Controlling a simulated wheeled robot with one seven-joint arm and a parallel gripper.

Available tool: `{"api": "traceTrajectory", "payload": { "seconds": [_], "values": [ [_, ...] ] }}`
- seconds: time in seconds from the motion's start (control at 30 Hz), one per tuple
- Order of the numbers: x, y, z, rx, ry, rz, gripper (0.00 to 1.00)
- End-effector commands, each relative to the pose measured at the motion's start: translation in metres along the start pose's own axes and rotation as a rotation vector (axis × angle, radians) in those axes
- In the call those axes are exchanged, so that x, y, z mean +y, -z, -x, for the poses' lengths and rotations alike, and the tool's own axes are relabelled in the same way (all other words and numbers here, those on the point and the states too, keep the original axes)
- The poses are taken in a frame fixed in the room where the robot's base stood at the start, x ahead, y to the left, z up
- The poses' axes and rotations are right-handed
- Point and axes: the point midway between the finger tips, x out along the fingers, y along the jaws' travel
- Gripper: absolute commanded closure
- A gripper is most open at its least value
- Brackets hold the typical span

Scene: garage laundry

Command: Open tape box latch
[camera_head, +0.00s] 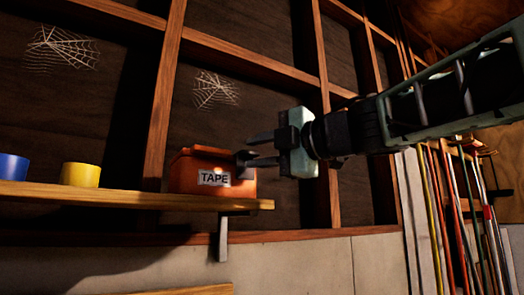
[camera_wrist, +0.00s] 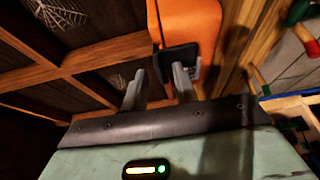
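The orange tape box (camera_head: 185,172), labelled "TAPE", sits near the right end of the wooden shelf. Its dark latch (camera_head: 243,157) is at its right end, partly hidden by a finger. In the wrist view the box (camera_wrist: 190,22) is at the top, with the black latch (camera_wrist: 178,55) below it. My gripper (camera_head: 250,149) points left at the box's right end, its fingers apart. In the wrist view my gripper (camera_wrist: 158,72) has its right fingertip overlapping the latch and its left finger beside it. I cannot tell whether they touch.
A yellow roll (camera_head: 80,174) and a blue roll (camera_head: 12,168) stand left of the box on the shelf (camera_head: 120,198). Wooden wall studs (camera_head: 165,95) rise behind. Long poles (camera_head: 465,215) lean at the right. Space above the box is clear.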

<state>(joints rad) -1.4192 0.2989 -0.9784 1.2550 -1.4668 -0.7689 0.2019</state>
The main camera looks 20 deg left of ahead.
Motion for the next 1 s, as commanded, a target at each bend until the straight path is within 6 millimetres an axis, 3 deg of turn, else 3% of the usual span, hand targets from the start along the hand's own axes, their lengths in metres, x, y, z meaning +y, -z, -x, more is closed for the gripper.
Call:
{"api": "traceTrajectory", "payload": {
  "seconds": [0.03,0.1,0.13,0.57,1.0],
  "values": [
    [0.0,0.0,0.0,0.0,0.0,0.0,0.76],
    [0.0,0.0,0.0,0.0,0.0,0.0,0.96],
    [0.0,0.0,0.0,0.0,0.0,0.0,1.0],
    [-0.006,0.0,0.002,0.0,-0.028,0.012,1.0],
    [-0.024,0.003,0.011,-0.001,-0.225,0.093,1.0]
  ]
}}
